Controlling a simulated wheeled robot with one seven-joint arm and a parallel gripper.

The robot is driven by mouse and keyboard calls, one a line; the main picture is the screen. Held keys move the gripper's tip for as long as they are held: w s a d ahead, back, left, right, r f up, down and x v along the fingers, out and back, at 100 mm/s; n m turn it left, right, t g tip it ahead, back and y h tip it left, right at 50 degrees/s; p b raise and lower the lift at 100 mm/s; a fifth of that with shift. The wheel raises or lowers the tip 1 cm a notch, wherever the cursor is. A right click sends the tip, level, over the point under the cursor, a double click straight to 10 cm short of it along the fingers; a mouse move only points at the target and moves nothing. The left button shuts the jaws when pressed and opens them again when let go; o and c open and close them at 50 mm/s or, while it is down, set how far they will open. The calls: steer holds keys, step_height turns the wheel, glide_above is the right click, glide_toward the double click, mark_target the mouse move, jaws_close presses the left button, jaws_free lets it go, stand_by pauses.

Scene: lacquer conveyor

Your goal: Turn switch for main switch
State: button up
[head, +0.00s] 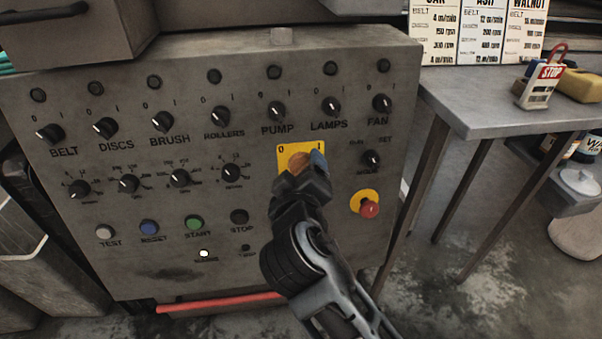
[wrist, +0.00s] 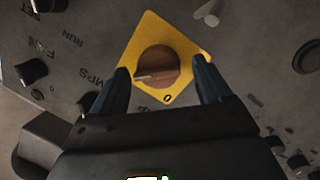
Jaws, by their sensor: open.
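The main switch is an orange-brown round knob (head: 298,161) on a yellow plate (head: 287,149) marked 0 and 1, on the grey control panel's front. In the wrist view the knob (wrist: 158,66) shows a white pointer line towards its left side, and the yellow plate (wrist: 150,28) shows a 0 near its lower corner. My gripper (head: 309,167) is at the plate, partly covering it in the head view. In the wrist view my gripper (wrist: 161,76) is open, with a blue finger on either side of the knob. A gap shows on both sides; contact depth is unclear.
The panel (head: 130,270) carries labelled black knobs, including PUMP (head: 277,110) and LAMPS (head: 331,105) above the plate. A red emergency button (head: 369,209) is at lower right of it. A grey table (head: 480,105) with a STOP-tagged padlock (head: 540,85) stands right.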

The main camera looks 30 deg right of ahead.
steer(key=p+v, duration=0.1)
steer(key=v, duration=0.6)
steer(key=shift+s+a+p, duration=0.15)
steer(key=shift+s+p, duration=0.15)
steer(key=shift+s, duration=0.05)
steer(key=s+f+y, duration=0.4)
steer(key=s+f, duration=0.1)
steer(key=s, duration=0.5)
steer(key=s+f+y, duration=0.3)
steer(key=s+f, duration=0.2)
steer(key=s, duration=0.4)
steer(key=d+f+v, duration=0.1)
steer(key=d+v, duration=0.1)
steer(key=v, duration=0.6)
steer(key=s+d+r+m+t, duration=0.1)
steer(key=s+d+r+m, duration=0.15)
steer(key=s+r, duration=0.45)
step_height(320, 180, up, 21)
steer(key=p, duration=2.1)
steer(key=shift+s+m, duration=0.35)
steer(key=shift+m, duration=0.1)
